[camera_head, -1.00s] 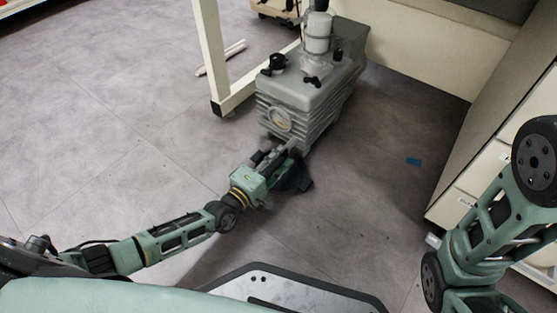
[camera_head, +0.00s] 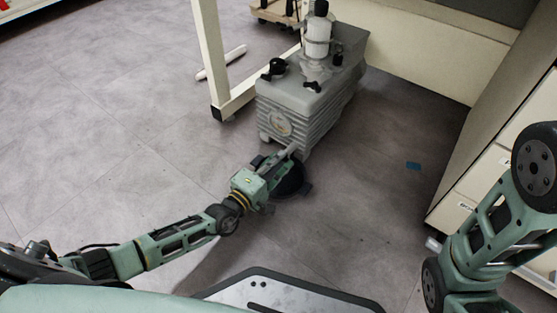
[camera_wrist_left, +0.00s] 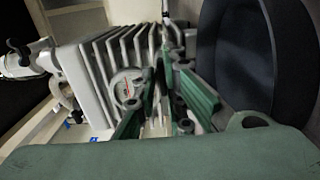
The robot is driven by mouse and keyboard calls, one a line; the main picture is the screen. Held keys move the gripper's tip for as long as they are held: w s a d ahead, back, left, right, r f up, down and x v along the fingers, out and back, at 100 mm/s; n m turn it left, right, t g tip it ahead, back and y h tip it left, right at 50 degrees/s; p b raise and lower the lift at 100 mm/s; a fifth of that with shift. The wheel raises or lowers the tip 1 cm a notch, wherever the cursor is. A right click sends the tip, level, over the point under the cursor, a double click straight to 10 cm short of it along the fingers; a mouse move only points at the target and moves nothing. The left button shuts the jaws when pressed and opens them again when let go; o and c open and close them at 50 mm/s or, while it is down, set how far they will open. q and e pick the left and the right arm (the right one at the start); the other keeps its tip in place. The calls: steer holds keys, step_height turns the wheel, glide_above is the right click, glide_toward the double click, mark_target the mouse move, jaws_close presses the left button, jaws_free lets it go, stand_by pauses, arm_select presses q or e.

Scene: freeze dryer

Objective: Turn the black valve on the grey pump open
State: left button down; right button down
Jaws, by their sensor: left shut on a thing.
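The grey pump (camera_head: 300,100) stands on the floor at the upper middle of the head view. On its top are a black knob (camera_head: 277,66) and a small black lobed handle (camera_head: 312,86); I cannot tell which is the valve. My left gripper (camera_head: 290,152) is low in front of the pump's ribbed front, well below these parts. It is shut on what looks like a dark round disc (camera_head: 291,180) with small tabs; the grip itself is partly hidden. The left wrist view shows the fingers (camera_wrist_left: 170,95), the disc (camera_wrist_left: 255,60) at right and the pump's ribs (camera_wrist_left: 115,65).
A white bottle (camera_head: 318,36) stands on the pump's top. A cream table leg (camera_head: 208,55) is left of the pump, with a white rod (camera_head: 222,63) on the floor. Cream cabinets (camera_head: 480,185) stand at right. Floor at left is clear.

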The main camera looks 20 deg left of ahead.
arm_select(q)
steer(key=shift+s+f, duration=0.1)
steer(key=shift+f, duration=0.15)
steer(key=n, duration=1)
steer(key=shift+s+f, duration=0.1)
steer(key=shift+f, duration=0.05)
steer(key=n, duration=0.5)
steer(key=shift+d, duration=0.1)
steer(key=shift+d+n, duration=0.1)
steer(key=shift+n, duration=1.2)
steer(key=shift+s, duration=0.1)
steer(key=c, duration=1.9)
jaws_free()
steer(key=shift+c, duration=0.2)
steer(key=shift+r, duration=0.2)
